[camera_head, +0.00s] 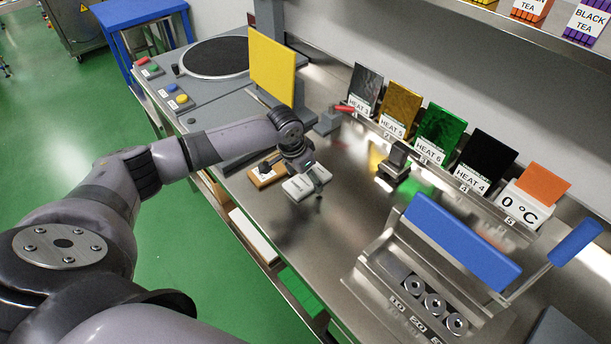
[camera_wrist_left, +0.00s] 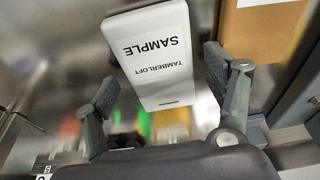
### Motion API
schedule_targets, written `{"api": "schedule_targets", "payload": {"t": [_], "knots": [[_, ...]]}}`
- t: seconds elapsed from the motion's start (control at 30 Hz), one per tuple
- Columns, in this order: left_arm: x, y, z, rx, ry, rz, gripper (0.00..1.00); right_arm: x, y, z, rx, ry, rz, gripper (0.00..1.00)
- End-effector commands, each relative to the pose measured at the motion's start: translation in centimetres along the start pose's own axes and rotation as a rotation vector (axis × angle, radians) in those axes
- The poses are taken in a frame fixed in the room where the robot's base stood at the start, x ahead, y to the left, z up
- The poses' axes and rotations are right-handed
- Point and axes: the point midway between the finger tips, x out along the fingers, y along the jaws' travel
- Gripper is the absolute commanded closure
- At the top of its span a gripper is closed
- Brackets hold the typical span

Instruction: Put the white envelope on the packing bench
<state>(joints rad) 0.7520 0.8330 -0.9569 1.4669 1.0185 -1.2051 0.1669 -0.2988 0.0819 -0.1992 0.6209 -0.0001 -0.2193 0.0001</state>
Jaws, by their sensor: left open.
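The white envelope (camera_head: 300,186) is a pale, thick-looking packet just below my left gripper, over the steel packing bench (camera_head: 345,235). In the left wrist view the envelope (camera_wrist_left: 152,55) shows the printed words SAMPLE and TAMBERLOFT. My left gripper (camera_head: 314,178) is open. I cannot tell whether the envelope lies flat on the bench. My right gripper is not in view.
A brown packet (camera_head: 262,178) lies beside the envelope. A blue-handled press (camera_head: 460,240) stands at the right front. Several labelled HEAT pouches (camera_head: 437,133) line the back. A yellow panel (camera_head: 272,66) stands behind my arm. Bare steel lies between the envelope and the press.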

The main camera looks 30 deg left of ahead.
Motion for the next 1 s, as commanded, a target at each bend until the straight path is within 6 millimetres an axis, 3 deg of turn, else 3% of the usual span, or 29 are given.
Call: {"api": "schedule_targets", "payload": {"t": [0.37, 0.8, 1.0], "knots": [[-0.8, -0.1, -0.1, 0.0, 0.002, -0.001, 0.22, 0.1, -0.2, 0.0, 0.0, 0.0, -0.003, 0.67], [-9.4, -0.1, -0.1, 0.001, 0.003, -0.002, 0.22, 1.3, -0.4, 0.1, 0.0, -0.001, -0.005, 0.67], [-11.7, 0.0, -0.1, 0.0, 0.001, 0.0, 0.22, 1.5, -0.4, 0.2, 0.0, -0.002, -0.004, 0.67]]}}
